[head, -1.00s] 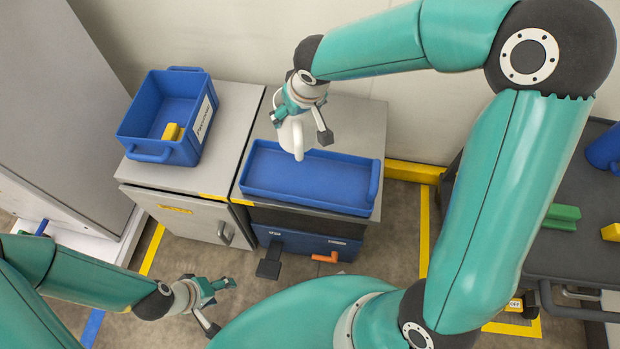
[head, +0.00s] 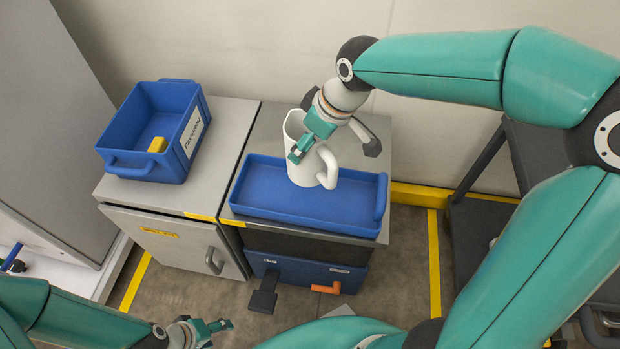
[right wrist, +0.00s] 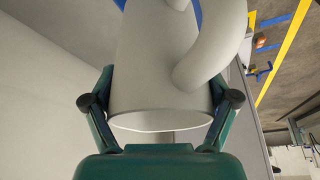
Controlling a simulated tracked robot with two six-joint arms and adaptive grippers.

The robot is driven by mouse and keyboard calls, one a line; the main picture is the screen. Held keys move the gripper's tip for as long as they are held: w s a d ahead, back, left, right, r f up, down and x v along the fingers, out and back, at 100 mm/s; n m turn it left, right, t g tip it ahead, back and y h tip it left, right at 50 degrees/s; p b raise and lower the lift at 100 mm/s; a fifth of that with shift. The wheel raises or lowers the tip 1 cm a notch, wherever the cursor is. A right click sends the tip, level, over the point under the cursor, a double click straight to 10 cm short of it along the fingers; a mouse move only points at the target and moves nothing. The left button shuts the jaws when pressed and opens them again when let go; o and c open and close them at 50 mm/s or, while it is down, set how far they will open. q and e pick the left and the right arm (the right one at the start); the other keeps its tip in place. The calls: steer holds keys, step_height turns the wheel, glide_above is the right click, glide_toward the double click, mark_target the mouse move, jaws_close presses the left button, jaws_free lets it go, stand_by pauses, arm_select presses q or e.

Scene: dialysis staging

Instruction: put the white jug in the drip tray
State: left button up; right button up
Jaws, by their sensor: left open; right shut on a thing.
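My left gripper (head: 208,333) is open and empty at the bottom of the head view, away from the tray and partly cut off.
A blue bin (head: 128,130) with a yellow block (head: 157,145) inside stands on the grey cabinet left of the tray. The tray has a raised rim; its right half is clear. An orange handle (head: 326,289) sticks out below. A wall stands behind.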

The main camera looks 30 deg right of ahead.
mark_target(310, 174)
step_height(310, 174, down, 11)
steer(key=b, duration=0.2)
steer(key=shift+b, duration=0.35)
steer(key=shift+f, duration=0.15)
steer(key=o, duration=1.4)
